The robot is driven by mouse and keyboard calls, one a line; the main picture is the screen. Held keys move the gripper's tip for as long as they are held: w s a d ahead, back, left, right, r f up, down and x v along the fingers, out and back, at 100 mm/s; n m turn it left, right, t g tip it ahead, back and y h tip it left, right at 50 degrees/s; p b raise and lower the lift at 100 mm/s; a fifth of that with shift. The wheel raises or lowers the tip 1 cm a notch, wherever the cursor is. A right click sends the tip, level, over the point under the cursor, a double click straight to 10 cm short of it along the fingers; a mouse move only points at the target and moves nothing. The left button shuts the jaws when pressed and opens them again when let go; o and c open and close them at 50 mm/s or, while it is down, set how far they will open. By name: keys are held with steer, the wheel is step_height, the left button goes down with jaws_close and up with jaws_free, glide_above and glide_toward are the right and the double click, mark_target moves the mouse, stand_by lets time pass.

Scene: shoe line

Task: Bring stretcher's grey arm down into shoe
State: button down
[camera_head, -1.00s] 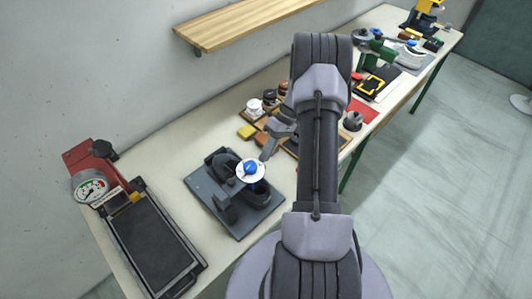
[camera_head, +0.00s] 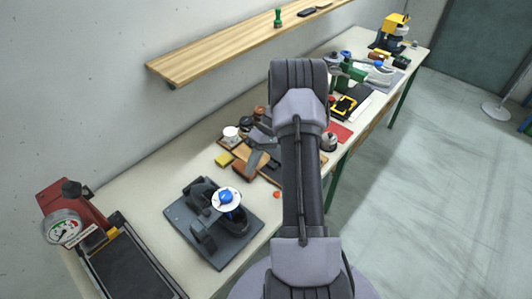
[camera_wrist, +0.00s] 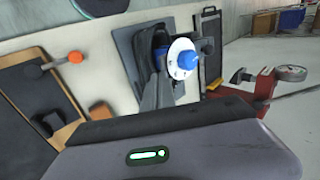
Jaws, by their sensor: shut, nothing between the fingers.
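The stretcher stands on a dark grey base plate (camera_head: 240,245), with a white disc and blue knob (camera_head: 226,197) on top. A black shoe (camera_head: 238,217) sits below the disc and is partly hidden by it. I cannot clearly pick out the stretcher's grey arm from the dark parts around it. My gripper (camera_head: 252,170) is shut and empty, above and to the right of the disc in the head view. In the wrist view, its grey fingers (camera_wrist: 158,92) overlap the shoe and sit beside the white disc (camera_wrist: 183,58); contact cannot be told.
A small orange-tipped item (camera_head: 277,194) is near the table edge. A wooden shelf (camera_head: 230,50) hangs on the wall.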

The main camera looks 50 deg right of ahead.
steer(key=w+d+r, duration=0.1)
steer(key=d, duration=0.4)
steer(key=shift+d+r, duration=0.3)
steer(key=shift+d, duration=0.05)
